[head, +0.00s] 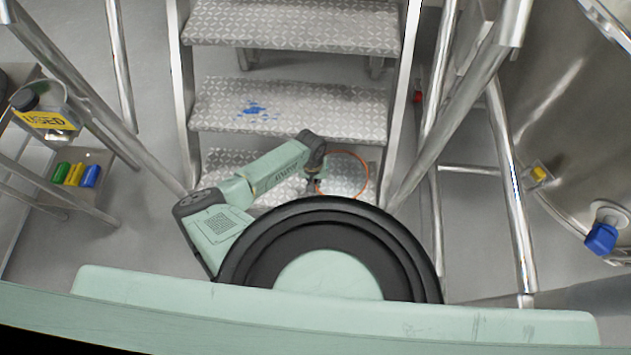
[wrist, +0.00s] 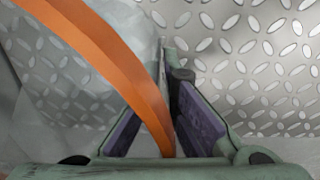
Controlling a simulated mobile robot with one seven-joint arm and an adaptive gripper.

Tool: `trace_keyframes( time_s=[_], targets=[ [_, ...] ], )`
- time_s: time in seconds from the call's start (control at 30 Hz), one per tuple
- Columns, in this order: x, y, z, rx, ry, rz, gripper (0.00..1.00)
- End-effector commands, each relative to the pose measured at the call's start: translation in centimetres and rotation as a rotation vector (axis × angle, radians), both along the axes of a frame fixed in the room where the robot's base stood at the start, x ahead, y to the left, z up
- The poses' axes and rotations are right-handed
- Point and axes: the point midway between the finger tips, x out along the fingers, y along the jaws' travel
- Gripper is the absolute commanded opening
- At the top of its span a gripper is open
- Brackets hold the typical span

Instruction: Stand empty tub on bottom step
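The empty tub is clear-walled with an orange rim (head: 367,179), over the right part of the bottom step (head: 228,163) in the head view. The orange rim (wrist: 112,58) and see-through wall fill the left of the wrist view. My gripper (head: 313,186) is at the tub's left edge in the head view. In the wrist view my gripper (wrist: 170,75) has its fingers on either side of the tub wall, tips close together on it. The tread (wrist: 255,60) shows beside and through the tub. Whether the tub's base touches the step is hidden.
Higher treads rise behind, the middle one (head: 310,108) with blue splashes. Metal rails (head: 468,110) flank the steps. A steel vessel (head: 570,110) with a blue-capped outlet stands right. A cart at left holds a yellow-labelled jar (head: 47,120) and small coloured blocks (head: 75,174).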

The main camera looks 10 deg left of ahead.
Motion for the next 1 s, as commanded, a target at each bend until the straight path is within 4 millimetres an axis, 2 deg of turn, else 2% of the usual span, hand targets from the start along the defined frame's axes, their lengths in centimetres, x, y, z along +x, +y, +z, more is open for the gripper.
trace_keyframes(
  time_s=[0.2, 0.57, 0.87, 1.0],
  targets=[
    [0.0, 0.0, -0.3, 0.0, -0.001, -0.001, 0.0],
    [0.0, 0.0, -0.3, 0.0, 0.0, 0.0, 0.24],
    [0.0, 0.0, -0.1, -0.001, 0.0, 0.001, 0.25],
    [0.1, 0.2, 1.0, 0.002, -0.002, -0.001, 0.25]
  ],
)
